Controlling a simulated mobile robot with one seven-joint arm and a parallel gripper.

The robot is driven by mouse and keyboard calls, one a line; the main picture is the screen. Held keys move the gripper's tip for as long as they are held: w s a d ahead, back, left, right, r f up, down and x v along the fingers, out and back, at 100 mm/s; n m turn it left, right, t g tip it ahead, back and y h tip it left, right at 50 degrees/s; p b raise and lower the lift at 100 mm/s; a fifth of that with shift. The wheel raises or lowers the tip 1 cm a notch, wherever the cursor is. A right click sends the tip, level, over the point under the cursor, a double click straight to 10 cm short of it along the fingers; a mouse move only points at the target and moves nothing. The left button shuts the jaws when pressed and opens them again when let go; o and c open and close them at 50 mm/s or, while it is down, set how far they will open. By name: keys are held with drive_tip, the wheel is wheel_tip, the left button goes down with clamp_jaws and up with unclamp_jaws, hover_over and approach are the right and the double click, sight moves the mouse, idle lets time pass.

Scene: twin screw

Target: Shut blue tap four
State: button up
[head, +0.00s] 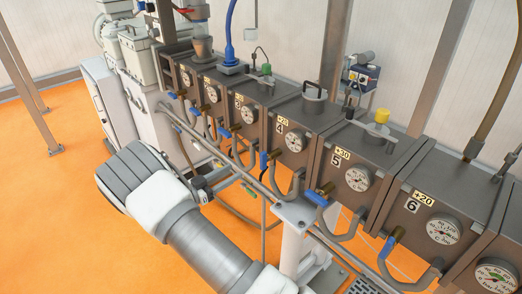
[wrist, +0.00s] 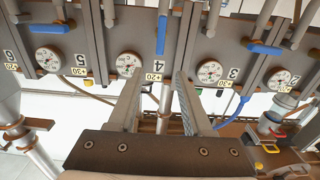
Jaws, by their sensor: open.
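Blue tap four is the blue lever below the box marked 4 (head: 290,140). In the head view the lever (head: 264,162) points up and down at the box's lower left. The wrist view is upside down; there the lever (wrist: 162,35) also stands upright in the picture, beside box four's gauge (wrist: 129,64). My gripper (wrist: 158,78) is open and empty, its two fingers spread either side of the label 4. The lever shows beyond the fingertips and between their lines, apparently apart from them. In the head view my arm (head: 190,235) reaches in at lower left; the fingers cannot be made out.
The neighbouring blue levers of box five (head: 315,198) and box three (wrist: 264,49) lie crosswise in the wrist view. Grey curved pipes and a long rail (head: 225,160) run in front of the boxes. The orange floor (head: 60,220) is open at left.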

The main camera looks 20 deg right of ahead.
sight(266, 152)
drive_tip(key=p+x, duration=0.3)
drive_tip(key=x, duration=1.4)
drive_tip(key=shift+d+r, duration=0.1)
clamp_jaws()
